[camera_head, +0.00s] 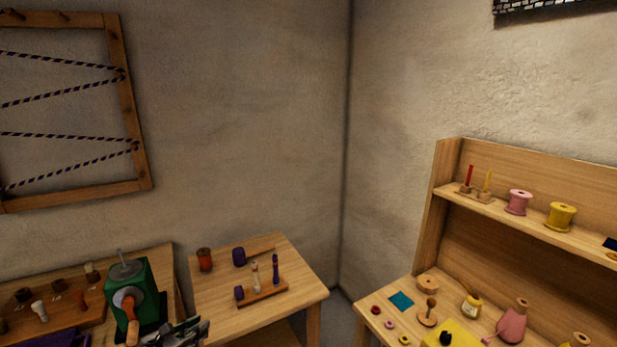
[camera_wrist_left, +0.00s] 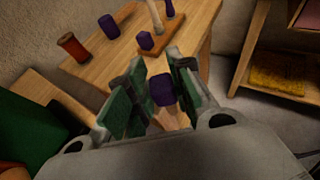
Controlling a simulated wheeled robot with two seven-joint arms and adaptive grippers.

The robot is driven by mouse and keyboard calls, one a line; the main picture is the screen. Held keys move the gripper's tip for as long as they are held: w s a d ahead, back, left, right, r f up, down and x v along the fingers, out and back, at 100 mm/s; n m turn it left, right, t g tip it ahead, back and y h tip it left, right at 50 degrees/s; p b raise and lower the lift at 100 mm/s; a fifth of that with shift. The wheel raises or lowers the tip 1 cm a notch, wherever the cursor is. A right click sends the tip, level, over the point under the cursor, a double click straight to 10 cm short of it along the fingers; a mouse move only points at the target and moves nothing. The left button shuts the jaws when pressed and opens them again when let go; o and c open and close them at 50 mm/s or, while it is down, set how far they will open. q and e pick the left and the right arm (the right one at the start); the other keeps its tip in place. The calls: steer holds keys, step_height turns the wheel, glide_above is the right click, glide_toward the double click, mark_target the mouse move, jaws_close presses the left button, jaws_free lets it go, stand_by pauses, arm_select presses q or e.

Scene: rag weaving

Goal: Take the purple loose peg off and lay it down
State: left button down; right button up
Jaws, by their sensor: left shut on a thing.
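My left gripper (camera_wrist_left: 160,82) is shut on a purple-ended wooden peg (camera_wrist_left: 163,90), and its pale wooden part runs back between the green finger pads. The gripper also shows at the bottom of the head view (camera_head: 185,331), in front of the small table (camera_head: 308,288); the held peg is hard to make out there. On that table a small wooden rack (camera_head: 264,293) carries a purple block-like piece (camera_head: 239,293), a pale upright peg (camera_head: 255,274) and a slim purple upright peg (camera_head: 275,268). My right gripper is out of view.
A purple cylinder (camera_head: 239,257) and a red-brown spool (camera_head: 204,260) stand at the table's back left. The table's front and right parts are bare. A green device with a crank (camera_head: 140,285) stands left of the gripper. A shelf unit (camera_head: 440,200) is at the right.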

arm_select(q)
steer(key=s+d+n+t+y+b, duration=0.1)
steer(key=s+d+n+y+b, duration=0.1)
steer(key=d, duration=0.7)
steer(key=n+y+b, duration=0.1)
steer(key=n+y, duration=0.1)
steer(key=y, duration=0.1)
steer(key=shift+d+r+n, duration=0.15)
steer(key=shift+r+n, duration=0.05)
steer(key=shift+n, duration=0.2)
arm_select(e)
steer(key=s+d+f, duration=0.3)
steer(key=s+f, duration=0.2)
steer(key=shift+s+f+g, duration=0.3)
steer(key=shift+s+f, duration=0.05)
arm_select(q)
steer(key=shift+w+r, duration=0.1)
steer(key=shift+r, duration=0.05)
